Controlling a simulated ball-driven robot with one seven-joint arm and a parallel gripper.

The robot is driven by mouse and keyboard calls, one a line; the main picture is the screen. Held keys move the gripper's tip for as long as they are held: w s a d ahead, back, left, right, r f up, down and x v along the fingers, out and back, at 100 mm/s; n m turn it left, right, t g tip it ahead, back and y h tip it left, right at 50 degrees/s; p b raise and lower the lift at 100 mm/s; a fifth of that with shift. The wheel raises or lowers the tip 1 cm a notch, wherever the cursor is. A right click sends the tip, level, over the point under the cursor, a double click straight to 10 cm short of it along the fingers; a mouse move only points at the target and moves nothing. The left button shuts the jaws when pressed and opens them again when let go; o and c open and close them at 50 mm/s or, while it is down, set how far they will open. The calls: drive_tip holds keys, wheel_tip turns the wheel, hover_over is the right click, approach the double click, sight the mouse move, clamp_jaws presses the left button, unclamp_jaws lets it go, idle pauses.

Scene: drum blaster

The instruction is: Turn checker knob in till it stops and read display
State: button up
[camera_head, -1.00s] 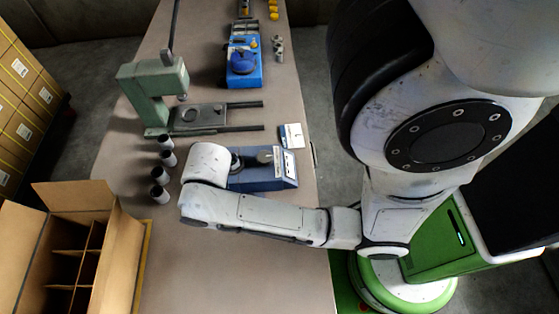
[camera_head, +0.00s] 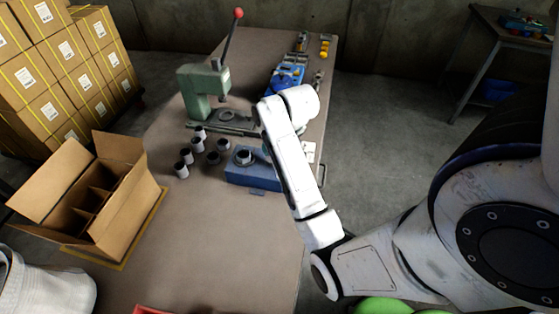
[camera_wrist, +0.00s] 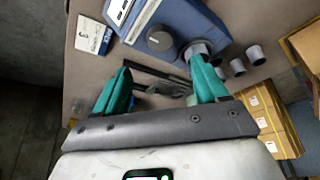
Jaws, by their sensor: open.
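The checker is a blue box (camera_head: 252,178) on the table, partly hidden by my arm in the head view. A light ring with a dark centre (camera_head: 243,157) stands on its top. In the wrist view the blue checker (camera_wrist: 185,14) shows at the top, with a dark round knob (camera_wrist: 160,40) on it. A pale panel (camera_wrist: 118,10) is at its left edge; no reading can be made out. My gripper (camera_wrist: 161,63) is open, its teal fingers pointing towards the checker. The knob appears just beyond the gap, with no visible contact. The right fingertip overlaps the ring in the picture.
Several grey cups (camera_head: 198,146) stand left of the checker. A green press (camera_head: 200,92) with a red-knobbed lever is behind. A printed card (camera_head: 308,152) lies on the right. An open divided carton (camera_head: 140,192) is at the left. The table front (camera_head: 215,245) is clear.

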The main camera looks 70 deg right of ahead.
drive_tip(key=x, duration=1)
drive_tip(key=shift+a, duration=0.15)
drive_tip(key=c, duration=1)
drive_tip(key=shift+c, duration=0.2)
